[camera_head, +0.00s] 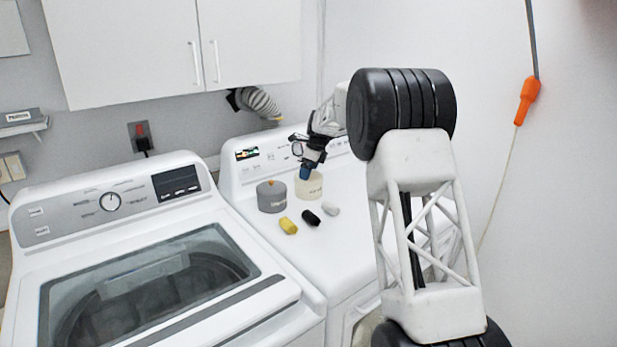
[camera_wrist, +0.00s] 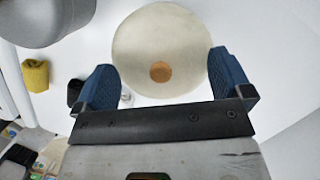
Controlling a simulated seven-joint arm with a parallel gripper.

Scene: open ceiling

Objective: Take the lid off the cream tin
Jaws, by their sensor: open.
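The cream tin (camera_head: 309,187) stands on the top of the right-hand white machine, just right of a grey tin. In the wrist view its round cream lid (camera_wrist: 158,38) is seen from above, with a small orange-brown knob (camera_wrist: 160,72) on it. I cannot tell the lid's seam from the tin. My gripper (camera_head: 307,172) is over the tin. In the wrist view my gripper (camera_wrist: 165,78) is open, with its blue fingers at the left and right of the near part of the lid and the knob between them. I cannot tell whether the fingers touch the lid.
A grey tin (camera_head: 271,196) stands close on the left. A yellow block (camera_head: 288,225), a black object (camera_head: 311,217) and a white object (camera_head: 331,208) lie in front of the tins. A washer (camera_head: 150,270) stands at the left. A ribbed hose (camera_head: 262,103) hangs behind.

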